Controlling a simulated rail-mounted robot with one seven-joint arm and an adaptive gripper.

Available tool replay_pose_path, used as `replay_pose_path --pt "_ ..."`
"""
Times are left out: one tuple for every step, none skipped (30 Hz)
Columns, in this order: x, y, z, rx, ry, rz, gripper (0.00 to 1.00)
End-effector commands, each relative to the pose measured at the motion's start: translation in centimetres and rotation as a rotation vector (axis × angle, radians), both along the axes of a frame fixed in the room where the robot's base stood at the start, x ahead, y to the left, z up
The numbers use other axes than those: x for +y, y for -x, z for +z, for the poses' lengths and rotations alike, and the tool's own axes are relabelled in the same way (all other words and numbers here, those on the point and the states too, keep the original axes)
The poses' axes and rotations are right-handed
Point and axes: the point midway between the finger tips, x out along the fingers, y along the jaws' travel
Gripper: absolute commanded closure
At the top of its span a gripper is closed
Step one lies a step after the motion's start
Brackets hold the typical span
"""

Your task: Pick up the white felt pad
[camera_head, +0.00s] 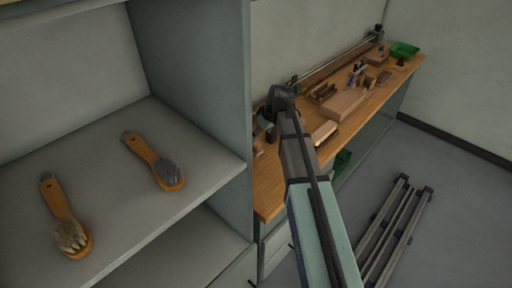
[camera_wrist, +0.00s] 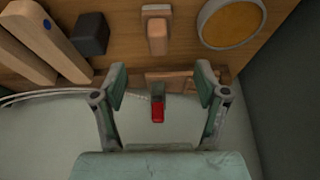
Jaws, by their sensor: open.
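I cannot make out a white felt pad for certain in either view. A small pale flat thing (camera_head: 325,131) lies on the workbench just right of my arm in the head view, but it is too small to identify. My gripper (camera_wrist: 161,86) is open in the wrist view, with nothing held between its fingers. A small red object (camera_wrist: 157,111) shows beyond the gap between the fingers.
The wooden workbench (camera_head: 268,195) carries a wooden block (camera_head: 347,103) and a green tray (camera_head: 404,50). In the wrist view, a round light-rimmed thing (camera_wrist: 203,24), a dark block (camera_wrist: 91,34) and wooden pieces (camera_wrist: 28,42) lie around. Two brushes (camera_head: 154,160) lie on the shelf (camera_head: 120,225).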

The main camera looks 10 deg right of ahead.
Motion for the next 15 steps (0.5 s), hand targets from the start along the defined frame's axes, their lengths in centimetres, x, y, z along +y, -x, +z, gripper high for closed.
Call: replay_pose_path --pt "0.2 -0.3 -0.8 0.002 0.000 0.000 0.27" --pt "0.3 -0.5 -1.3 0.003 0.000 0.001 0.27" --pt "0.5 -0.7 -1.9 0.002 0.000 0.000 0.27" --pt "0.6 -0.9 -2.3 0.001 0.000 0.000 0.27" --pt "0.7 -1.0 -2.7 0.002 0.000 0.000 0.27" --pt "0.8 -1.2 -3.2 0.002 0.000 0.000 0.27" --pt "0.9 -1.3 -3.6 0.001 0.001 0.000 0.27" --pt "1.0 -1.4 -3.8 0.001 0.001 0.000 0.27" --pt "1.0 -1.5 -4.2 0.001 0.001 0.000 0.27" --pt "1.1 -1.6 -4.4 0.001 0.001 0.000 0.27" --pt "1.1 -1.6 -4.6 0.001 0.001 0.000 0.27" --pt "1.1 -1.7 -4.8 -0.001 0.001 0.000 0.27" --pt "1.2 -1.7 -4.9 -0.001 0.001 0.000 0.27" --pt "1.2 -1.7 -4.9 -0.001 0.000 0.000 0.27" --pt "1.2 -1.7 -5.0 -0.001 0.000 0.000 0.27"
